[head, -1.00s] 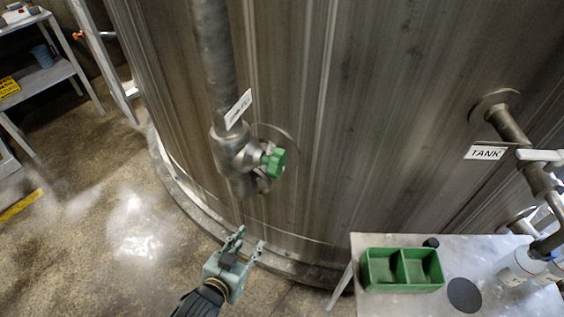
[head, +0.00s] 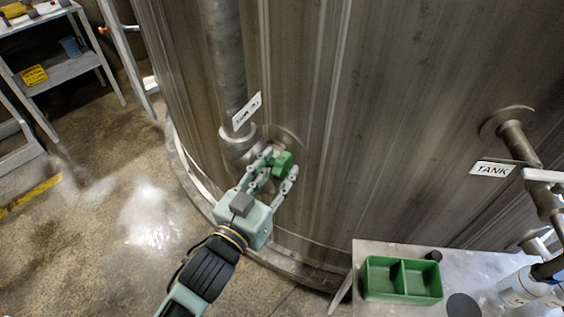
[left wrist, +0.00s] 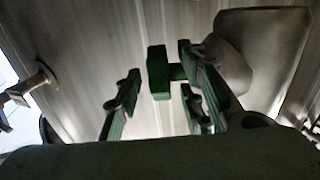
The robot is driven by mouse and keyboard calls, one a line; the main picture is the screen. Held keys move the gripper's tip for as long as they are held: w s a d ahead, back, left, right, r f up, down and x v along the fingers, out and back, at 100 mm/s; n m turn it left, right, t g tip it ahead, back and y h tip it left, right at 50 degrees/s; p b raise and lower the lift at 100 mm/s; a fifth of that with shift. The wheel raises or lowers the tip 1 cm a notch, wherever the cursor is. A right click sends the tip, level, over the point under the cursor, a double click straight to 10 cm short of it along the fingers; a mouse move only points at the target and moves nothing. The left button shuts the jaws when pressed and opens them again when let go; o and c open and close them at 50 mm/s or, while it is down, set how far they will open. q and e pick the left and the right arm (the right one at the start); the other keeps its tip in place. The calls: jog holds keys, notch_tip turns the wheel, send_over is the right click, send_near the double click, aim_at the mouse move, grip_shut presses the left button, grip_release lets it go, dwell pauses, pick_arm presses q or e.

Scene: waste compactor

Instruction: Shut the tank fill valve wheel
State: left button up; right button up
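The green valve wheel (head: 282,164) sits on the grey valve body (head: 239,144) of the vertical pipe, against the steel tank. A white label (head: 247,111), too blurred to read surely, hangs above it. My left gripper (head: 279,167) is open, with its fingers on either side of the wheel in the head view. In the left wrist view, the wheel (left wrist: 158,72) shows between the two spread fingers, slightly beyond their tips; I cannot tell whether they touch it. The gripper hides part of the valve body. My right gripper is not in view.
A table (head: 385,313) with a green two-part bin (head: 402,279) and white bottles stands at the lower right. A pipe with a "TANK" label (head: 491,169) leaves the tank at the right. Shelving (head: 62,74) stands at upper left. Floor at left is clear.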

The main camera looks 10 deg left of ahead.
pick_arm(q)
jog(key=shift+x, duration=1)
grip_shut()
